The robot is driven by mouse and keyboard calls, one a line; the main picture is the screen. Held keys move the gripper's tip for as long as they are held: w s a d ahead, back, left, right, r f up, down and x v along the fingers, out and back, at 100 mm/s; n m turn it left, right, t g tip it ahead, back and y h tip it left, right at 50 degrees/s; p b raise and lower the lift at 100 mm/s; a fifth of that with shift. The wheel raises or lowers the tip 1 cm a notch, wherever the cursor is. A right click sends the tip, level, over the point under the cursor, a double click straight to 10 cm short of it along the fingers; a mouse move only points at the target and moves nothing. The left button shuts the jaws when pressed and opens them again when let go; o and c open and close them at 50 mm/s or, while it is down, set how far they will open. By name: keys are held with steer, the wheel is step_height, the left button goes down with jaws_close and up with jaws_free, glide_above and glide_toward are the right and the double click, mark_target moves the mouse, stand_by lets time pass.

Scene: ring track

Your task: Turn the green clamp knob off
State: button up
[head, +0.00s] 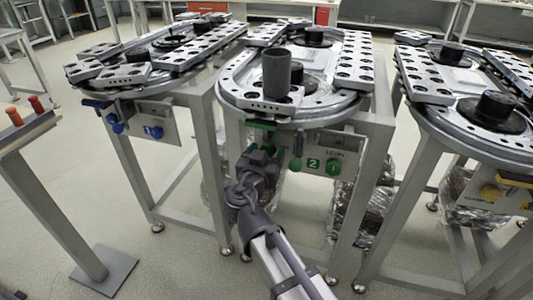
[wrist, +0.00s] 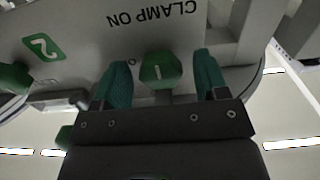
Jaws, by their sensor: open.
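The green clamp knob (wrist: 160,70) shows in the wrist view, under an upside-down "CLAMP ON" label on a grey panel. It has a small pale mark on its face. My gripper (wrist: 162,82) is open, with one teal finger on each side of the knob. Gaps show between the knob and both fingers. In the head view my gripper (head: 264,148) is at the left part of the middle table's panel (head: 345,143). I cannot tell the clamp knob clearly there, because my gripper covers part of the panel.
Green knobs (head: 296,165) and (head: 333,168) flank a green "2" label (head: 313,163). Another green knob (wrist: 14,78) is at the wrist view's left edge. A dark cup (head: 276,74) stands on the middle track. Table legs (head: 358,205) stand close by.

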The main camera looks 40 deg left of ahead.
steer(key=c, duration=0.9)
steer(key=shift+n, duration=0.4)
steer(key=n, duration=1.2)
steer(key=shift+d+n, duration=0.1)
steer(key=shift+n, duration=0.2)
steer(key=shift+r+n, duration=0.1)
steer(key=shift+n, duration=2.1)
